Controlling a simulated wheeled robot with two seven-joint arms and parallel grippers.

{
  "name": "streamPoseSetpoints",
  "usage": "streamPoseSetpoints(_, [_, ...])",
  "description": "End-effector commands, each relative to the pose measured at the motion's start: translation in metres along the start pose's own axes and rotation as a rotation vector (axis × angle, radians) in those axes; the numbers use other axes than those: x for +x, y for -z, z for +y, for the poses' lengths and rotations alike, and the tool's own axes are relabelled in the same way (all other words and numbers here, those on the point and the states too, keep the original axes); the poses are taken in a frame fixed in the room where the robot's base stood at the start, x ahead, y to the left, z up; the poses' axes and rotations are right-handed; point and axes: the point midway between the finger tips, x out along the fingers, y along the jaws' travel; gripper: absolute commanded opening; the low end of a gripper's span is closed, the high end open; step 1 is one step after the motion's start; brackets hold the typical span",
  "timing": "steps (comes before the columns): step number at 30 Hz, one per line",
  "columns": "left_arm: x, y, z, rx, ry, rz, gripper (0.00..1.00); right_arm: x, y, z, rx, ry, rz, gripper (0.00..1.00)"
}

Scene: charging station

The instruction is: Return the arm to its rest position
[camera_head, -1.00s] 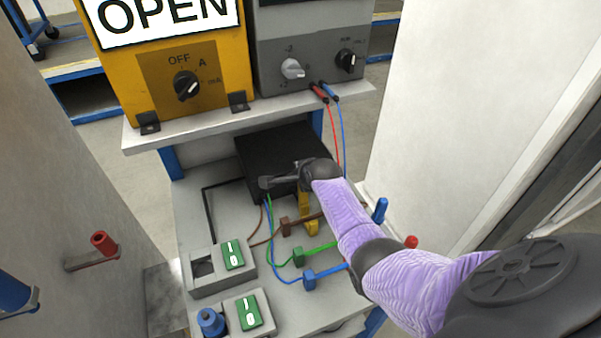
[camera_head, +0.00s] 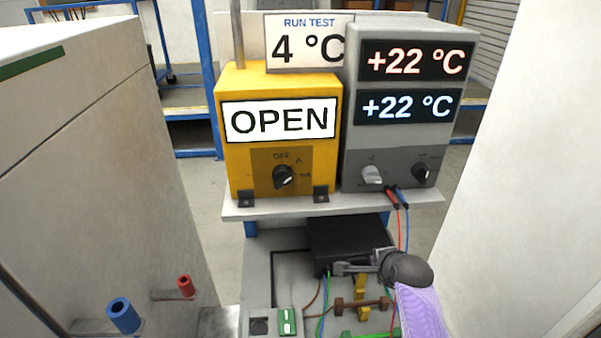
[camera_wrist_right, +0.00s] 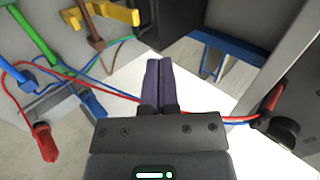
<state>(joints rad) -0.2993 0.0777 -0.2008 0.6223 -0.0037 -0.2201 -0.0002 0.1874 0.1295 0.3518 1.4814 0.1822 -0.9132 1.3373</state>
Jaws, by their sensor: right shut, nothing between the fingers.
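My right gripper (camera_head: 342,268) is in front of the black box (camera_head: 345,240) on the lower bench, below the shelf with the meters. Its fingers point left in the head view. In the right wrist view the two fingers (camera_wrist_right: 158,82) are pressed together with nothing between them. The purple sleeve of my right arm comes in from the lower right. My left gripper does not show in the head view.
A yellow meter (camera_head: 280,150) reading OPEN and a grey unit (camera_head: 400,150) showing +22 °C twice stand on the shelf (camera_head: 290,208). Pale walls stand left and right.

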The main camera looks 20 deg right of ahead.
Motion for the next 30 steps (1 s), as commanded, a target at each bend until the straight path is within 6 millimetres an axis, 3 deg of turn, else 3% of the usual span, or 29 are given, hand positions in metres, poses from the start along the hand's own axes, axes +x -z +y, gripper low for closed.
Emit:
streamPoseSetpoints(2, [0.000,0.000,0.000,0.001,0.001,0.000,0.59,-0.013,-0.013,0.021,-0.212,-0.050,-0.015,0.00])
streamPoseSetpoints(6, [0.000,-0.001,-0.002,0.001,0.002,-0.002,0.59,-0.055,-0.048,0.073,-0.759,-0.166,-0.106,0.00])
streamPoseSetpoints(9, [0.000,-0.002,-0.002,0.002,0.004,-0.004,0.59,-0.086,-0.069,0.102,-1.065,-0.214,-0.192,0.00])
streamPoseSetpoints(15, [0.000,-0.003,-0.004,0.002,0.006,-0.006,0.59,-0.146,-0.099,0.144,-1.510,-0.247,-0.371,0.00])
streamPoseSetpoints(21, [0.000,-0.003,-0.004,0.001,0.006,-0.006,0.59,-0.202,-0.117,0.171,-1.834,-0.228,-0.550,0.00])
streamPoseSetpoints(30, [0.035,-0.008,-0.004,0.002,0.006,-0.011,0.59,-0.114,-0.123,0.247,-1.835,-0.273,-0.585,0.00])
